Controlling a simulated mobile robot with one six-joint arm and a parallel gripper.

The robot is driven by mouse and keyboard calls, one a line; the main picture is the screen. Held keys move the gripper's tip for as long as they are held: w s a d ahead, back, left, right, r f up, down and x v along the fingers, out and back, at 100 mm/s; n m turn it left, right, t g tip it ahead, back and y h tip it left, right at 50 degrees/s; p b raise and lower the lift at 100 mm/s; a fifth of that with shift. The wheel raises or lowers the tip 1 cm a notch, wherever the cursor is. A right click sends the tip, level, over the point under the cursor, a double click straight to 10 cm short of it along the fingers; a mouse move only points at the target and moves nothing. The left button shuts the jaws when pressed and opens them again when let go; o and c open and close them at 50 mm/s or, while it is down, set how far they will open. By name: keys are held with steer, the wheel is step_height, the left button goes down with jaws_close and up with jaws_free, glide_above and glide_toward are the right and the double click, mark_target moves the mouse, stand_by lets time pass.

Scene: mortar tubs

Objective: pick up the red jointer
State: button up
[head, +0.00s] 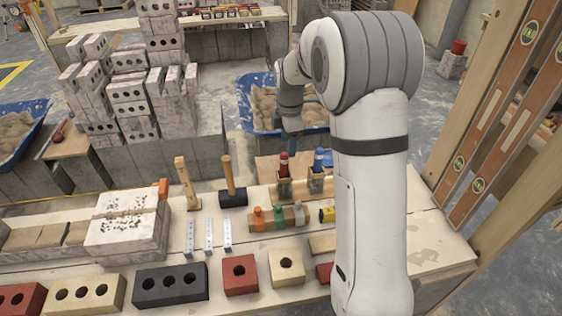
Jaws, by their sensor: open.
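The red jointer (284,164) appears to be the red-handled tool standing upright in a small wooden holder at the back of the workbench, in the head view. A blue-handled tool (319,160) stands in a similar holder just to its right. The lower parts of both tools are hidden in the holders. My gripper (293,150) hangs pointing down above and behind the red handle, between the two handles in the picture. It is open and small in view. I see no contact with the red handle, but the depth gap is hard to judge.
A black-headed mallet (233,194) and wooden hammer (186,183) stand left. Bricks (171,285) line the front edge. A blue mortar tub (244,97) is behind. Wooden posts with levels (500,139) rise at right.

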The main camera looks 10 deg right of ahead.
mark_target(284, 165)
steer(key=w+f+n, duration=0.2)
steer(key=f, duration=0.1)
steer(key=w+f+n, duration=0.2)
steer(key=w+f, duration=0.1)
steer(key=shift+w+f, duration=0.1)
steer(key=f, duration=0.7)
steer(key=shift+s+f, duration=0.35)
steer(key=shift+c, duration=0.2)
steer(key=c, duration=1)
steer(key=shift+r, duration=0.1)
